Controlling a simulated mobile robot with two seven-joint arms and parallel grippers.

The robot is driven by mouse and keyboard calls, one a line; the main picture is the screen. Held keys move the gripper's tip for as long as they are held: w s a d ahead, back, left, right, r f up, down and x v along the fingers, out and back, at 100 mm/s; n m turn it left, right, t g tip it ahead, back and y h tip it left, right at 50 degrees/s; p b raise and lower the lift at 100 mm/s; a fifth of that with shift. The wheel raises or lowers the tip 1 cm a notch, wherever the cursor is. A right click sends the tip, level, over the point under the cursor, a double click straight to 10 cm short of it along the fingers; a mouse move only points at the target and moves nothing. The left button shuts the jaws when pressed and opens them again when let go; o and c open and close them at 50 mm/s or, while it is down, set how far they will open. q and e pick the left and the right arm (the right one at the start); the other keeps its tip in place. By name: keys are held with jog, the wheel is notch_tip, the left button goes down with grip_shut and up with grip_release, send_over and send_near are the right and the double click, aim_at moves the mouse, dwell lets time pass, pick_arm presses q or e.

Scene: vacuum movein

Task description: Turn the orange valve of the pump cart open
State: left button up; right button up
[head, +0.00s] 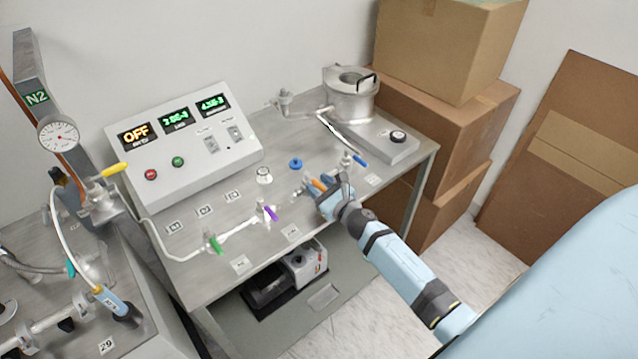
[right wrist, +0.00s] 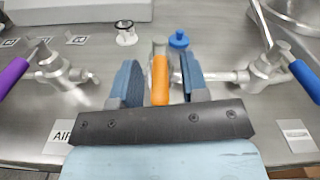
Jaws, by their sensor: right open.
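The orange valve handle (right wrist: 160,80) stands between the two open fingers of my right gripper (right wrist: 160,85) in the right wrist view, with a gap on each side. In the head view the orange handle (head: 318,184) shows beside my right gripper (head: 325,191), which partly covers the valve body. The pump cart (head: 225,282) is a grey metal table with pipes and several valves. A purple-handled valve (head: 270,213) is to the left, a blue-handled one (head: 359,159) to the right, and a green-handled one (head: 215,243) further left. My left gripper is not in view.
A control box (head: 185,150) with an OFF display stands at the cart's back left. A metal chamber (head: 350,98) is at the back right. A blue cap (head: 295,163) lies behind the orange valve. Cardboard boxes (head: 445,130) are stacked to the right. A pump (head: 300,263) sits below.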

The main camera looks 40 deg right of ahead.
aim_at(310, 176)
grip_shut()
jog(key=shift+d+y, duration=0.15)
jog(key=shift+y, duration=0.15)
jog(key=n+y+b, duration=0.2)
jog(key=shift+w+d+f+g+y, duration=0.15)
jog(key=shift+d+g+y, duration=0.15)
jog(key=shift+d, duration=0.1)
jog(key=n+g+y+b, duration=0.1)
jog(key=y+b, duration=0.1)
jog(key=b, duration=0.1)
jog(key=d+n+g+y+b, duration=0.1)
jog(key=n+y+b, duration=0.1)
jog(key=b, duration=0.1)
jog(key=w+d+n+g+y+b, duration=0.1)
jog(key=n+y+b, duration=0.1)
jog(key=y+b, duration=0.1)
jog(key=shift+f, duration=0.1)
jog(key=shift+g+b, duration=0.4)
jog(key=shift+b, duration=0.05)
jog(key=shift+w+d+r+n+y, duration=0.1)
jog(key=shift+r+n+y, duration=0.2)
jog(key=shift+y, duration=0.1)
